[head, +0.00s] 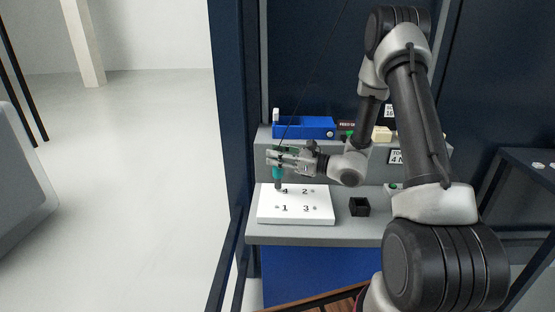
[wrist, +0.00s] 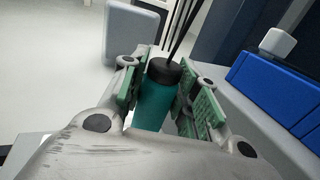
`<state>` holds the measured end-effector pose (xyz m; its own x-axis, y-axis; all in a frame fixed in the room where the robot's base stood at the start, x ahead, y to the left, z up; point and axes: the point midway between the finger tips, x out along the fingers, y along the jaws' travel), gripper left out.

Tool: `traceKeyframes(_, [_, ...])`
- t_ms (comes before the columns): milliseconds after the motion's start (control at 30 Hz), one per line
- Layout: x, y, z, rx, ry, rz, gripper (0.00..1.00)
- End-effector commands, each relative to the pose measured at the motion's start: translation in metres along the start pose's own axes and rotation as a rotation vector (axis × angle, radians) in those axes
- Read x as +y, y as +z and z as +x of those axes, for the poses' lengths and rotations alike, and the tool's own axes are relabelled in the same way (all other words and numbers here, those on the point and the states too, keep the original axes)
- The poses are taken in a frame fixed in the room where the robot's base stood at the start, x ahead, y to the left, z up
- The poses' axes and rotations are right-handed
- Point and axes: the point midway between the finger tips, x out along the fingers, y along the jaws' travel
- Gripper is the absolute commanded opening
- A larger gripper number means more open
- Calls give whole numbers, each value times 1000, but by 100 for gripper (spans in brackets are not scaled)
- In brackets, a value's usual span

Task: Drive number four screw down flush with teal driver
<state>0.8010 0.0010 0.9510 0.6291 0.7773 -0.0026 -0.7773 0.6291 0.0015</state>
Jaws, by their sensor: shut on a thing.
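My gripper (head: 283,160) is shut on the teal driver (head: 277,174), which stands upright over the white plate. The driver also shows in the wrist view (wrist: 154,103), its teal body and black cap between the green finger pads. The white plate (head: 300,216) bears the numbers 4, 2, 1 and 3, each with a small screw beside it. The driver's lower end is at the number four screw position, just left of the printed 4. The number four screw is hidden or too small to make out, so I cannot tell whether the tip touches it.
A black open box (head: 359,207) stands right of the plate. A thin dark cable rises from the driver. Dark posts flank the bench.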

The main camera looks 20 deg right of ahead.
Motion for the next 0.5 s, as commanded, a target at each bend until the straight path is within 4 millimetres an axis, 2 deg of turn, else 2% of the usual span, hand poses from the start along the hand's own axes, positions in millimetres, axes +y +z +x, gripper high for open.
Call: traceKeyframes(500, [0, 36, 0, -5, 1, -4, 6])
